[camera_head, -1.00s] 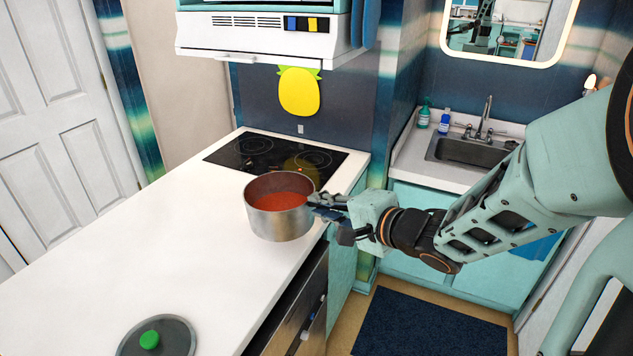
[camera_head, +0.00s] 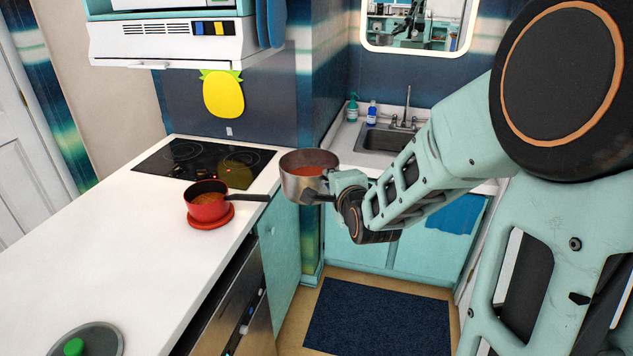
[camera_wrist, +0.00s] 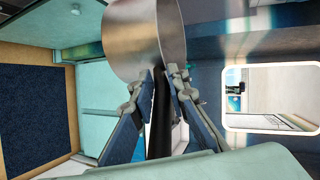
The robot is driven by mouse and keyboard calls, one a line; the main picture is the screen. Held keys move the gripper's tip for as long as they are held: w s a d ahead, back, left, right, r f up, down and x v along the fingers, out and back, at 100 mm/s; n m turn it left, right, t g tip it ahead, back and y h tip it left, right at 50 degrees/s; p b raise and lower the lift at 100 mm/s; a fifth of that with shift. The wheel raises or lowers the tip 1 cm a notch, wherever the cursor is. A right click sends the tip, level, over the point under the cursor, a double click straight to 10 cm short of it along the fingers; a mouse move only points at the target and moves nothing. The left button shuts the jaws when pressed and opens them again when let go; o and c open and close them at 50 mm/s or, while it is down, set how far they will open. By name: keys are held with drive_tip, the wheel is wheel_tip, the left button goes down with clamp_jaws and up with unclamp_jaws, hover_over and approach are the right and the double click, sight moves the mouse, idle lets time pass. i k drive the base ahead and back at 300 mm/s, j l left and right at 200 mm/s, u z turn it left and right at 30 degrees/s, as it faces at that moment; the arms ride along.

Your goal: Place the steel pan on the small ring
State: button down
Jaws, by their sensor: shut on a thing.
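The steel pan (camera_head: 300,180), with red-orange contents, is held in the air just past the right edge of the counter, roughly level. My gripper (camera_head: 328,190) is shut on its dark handle; the wrist view shows both fingers (camera_wrist: 160,76) closed around the handle, with the pan's steel wall (camera_wrist: 145,38) beyond them. The black glass hob (camera_head: 165,168) is set in the far end of the counter, left of and beyond the pan. Its ring markings are faint, and I cannot surely tell which is the small ring. No pot stands on the hob.
A red saucepan (camera_head: 207,208) sits on a red trivet (camera_head: 228,218) just in front of the hob, its dark handle (camera_head: 249,198) pointing right toward the steel pan. A lid with a green knob (camera_head: 74,347) lies at the near end. The white counter (camera_head: 120,245) between is clear.

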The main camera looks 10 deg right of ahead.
sight(260, 162)
drive_tip(key=i+l+u, duration=0.1)
drive_tip(key=u, duration=0.8)
drive_tip(key=i+l+u, duration=0.1)
drive_tip(key=l+u, duration=0.4)
drive_tip(key=i+l+u, duration=0.15)
drive_tip(key=l, duration=0.2)
drive_tip(key=i+l, duration=0.1)
drive_tip(key=l, duration=0.45)
drive_tip(key=i+l, duration=0.1)
drive_tip(key=l, duration=0.45)
drive_tip(key=i, duration=0.45)
